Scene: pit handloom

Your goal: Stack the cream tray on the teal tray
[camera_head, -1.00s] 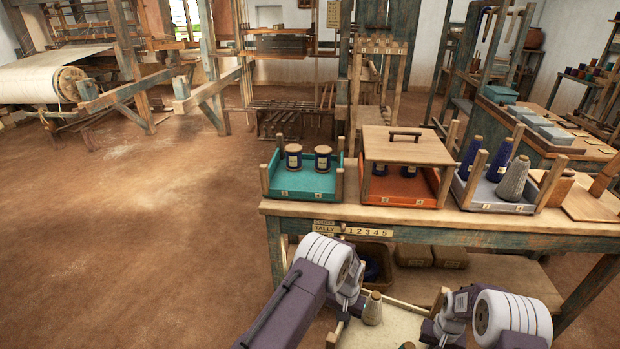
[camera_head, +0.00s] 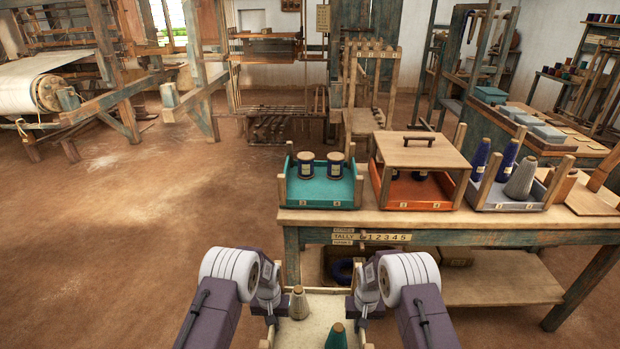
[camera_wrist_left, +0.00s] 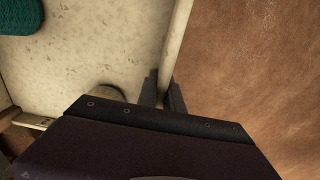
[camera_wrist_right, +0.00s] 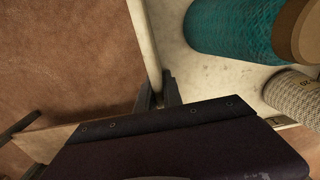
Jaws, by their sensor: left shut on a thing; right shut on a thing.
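The cream tray (camera_head: 312,321) is low in the head view, in front of the bench, held between my two grippers. My left gripper (camera_head: 271,318) is shut on its left wall, whose rim (camera_wrist_left: 178,45) runs between the fingers in the left wrist view. My right gripper (camera_head: 362,316) is shut on its right wall, seen in the right wrist view (camera_wrist_right: 146,45). A grey cone (camera_head: 299,304) and a teal cone (camera_head: 336,338) stand in it. The teal tray (camera_head: 304,196) sits on the bench with two dark blue spools (camera_head: 306,166) in it and wooden corner posts.
The bench (camera_head: 450,216) also bears an orange tray (camera_head: 410,193) with a wooden lid (camera_head: 420,151), close right of the teal tray, and a grey tray (camera_head: 505,200) with several cones. A lower shelf (camera_head: 500,288) is below. The floor left of the bench is clear.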

